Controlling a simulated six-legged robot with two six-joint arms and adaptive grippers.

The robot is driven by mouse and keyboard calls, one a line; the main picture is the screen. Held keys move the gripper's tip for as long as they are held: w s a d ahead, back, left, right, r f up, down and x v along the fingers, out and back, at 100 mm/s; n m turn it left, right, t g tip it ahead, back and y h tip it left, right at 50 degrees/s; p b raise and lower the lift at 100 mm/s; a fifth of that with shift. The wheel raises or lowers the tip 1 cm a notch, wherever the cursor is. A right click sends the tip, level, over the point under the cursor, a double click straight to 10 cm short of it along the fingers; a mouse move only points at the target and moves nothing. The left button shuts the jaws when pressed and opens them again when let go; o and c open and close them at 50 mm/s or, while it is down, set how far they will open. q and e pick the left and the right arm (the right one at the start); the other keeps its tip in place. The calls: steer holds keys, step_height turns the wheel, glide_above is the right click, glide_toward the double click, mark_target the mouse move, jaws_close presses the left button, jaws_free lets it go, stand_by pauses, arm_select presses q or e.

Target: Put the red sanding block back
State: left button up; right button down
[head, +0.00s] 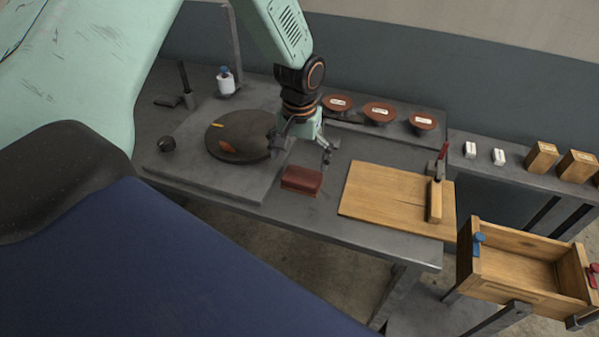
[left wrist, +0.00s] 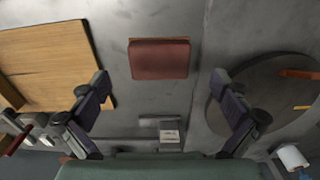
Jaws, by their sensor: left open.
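The red sanding block (head: 302,180) lies on the grey bench near its front edge, left of the wooden board. In the left wrist view the block (left wrist: 159,59) lies flat on the grey surface, ahead of and between my fingertips. My left gripper (head: 303,153) is open and empty, just above and behind the block in the head view. Its two fingers stand wide apart in the left wrist view (left wrist: 159,82), with no contact on the block. My right gripper is in neither view.
A wooden board (head: 385,200) with a red-handled tool (head: 442,160) lies to the right. A dark round disc (head: 243,137) is to the left. Brown dishes (head: 379,112) stand behind. An open wooden drawer box (head: 518,280) is at the lower right.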

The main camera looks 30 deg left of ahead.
mark_target(300, 179)
arm_select(q)
step_height(300, 179, up, 5)
stand_by(0.3)
steer(key=shift+w, duration=0.1)
stand_by(1.2)
